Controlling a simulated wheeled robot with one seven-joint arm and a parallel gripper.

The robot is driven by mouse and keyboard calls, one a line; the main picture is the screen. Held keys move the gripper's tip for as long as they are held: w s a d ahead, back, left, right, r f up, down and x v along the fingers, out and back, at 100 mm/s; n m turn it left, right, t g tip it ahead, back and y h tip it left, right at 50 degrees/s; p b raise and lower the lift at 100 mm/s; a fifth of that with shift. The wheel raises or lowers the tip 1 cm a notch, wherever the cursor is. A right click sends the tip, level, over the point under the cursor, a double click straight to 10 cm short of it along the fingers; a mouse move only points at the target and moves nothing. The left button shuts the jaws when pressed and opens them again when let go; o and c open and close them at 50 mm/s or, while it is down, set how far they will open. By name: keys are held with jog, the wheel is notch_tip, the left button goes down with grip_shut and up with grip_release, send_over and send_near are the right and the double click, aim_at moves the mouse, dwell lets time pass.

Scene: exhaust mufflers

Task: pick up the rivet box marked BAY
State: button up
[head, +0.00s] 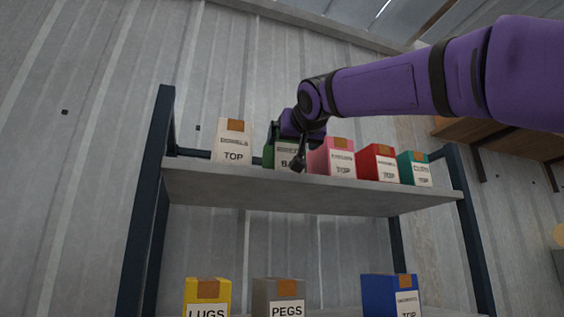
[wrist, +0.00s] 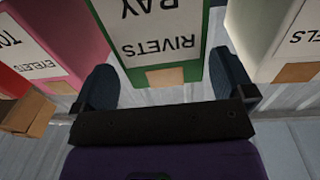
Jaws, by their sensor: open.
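The green rivet box (head: 269,154) stands on the upper shelf (head: 310,189) in the head view, partly hidden by my gripper (head: 297,158). In the wrist view, the rivet box (wrist: 163,45) shows a white label reading RIVETS and BAY, upside down, with a tan patch at its edge. My gripper (wrist: 166,82) is open there, with one dark finger to each side of the box. Gaps show beside the fingers, and nothing is clamped. Whether a finger touches the box is unclear.
A cream box (head: 233,143) stands left of the rivet box. Pink (head: 335,157), red (head: 377,163) and teal (head: 414,169) boxes stand to its right. The lower shelf holds yellow (head: 206,294), grey (head: 278,294) and blue (head: 380,292) boxes. A corrugated wall is behind.

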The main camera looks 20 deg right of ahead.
jog(key=w, duration=0.5)
jog(key=shift+r, duration=0.1)
jog(key=c, duration=1)
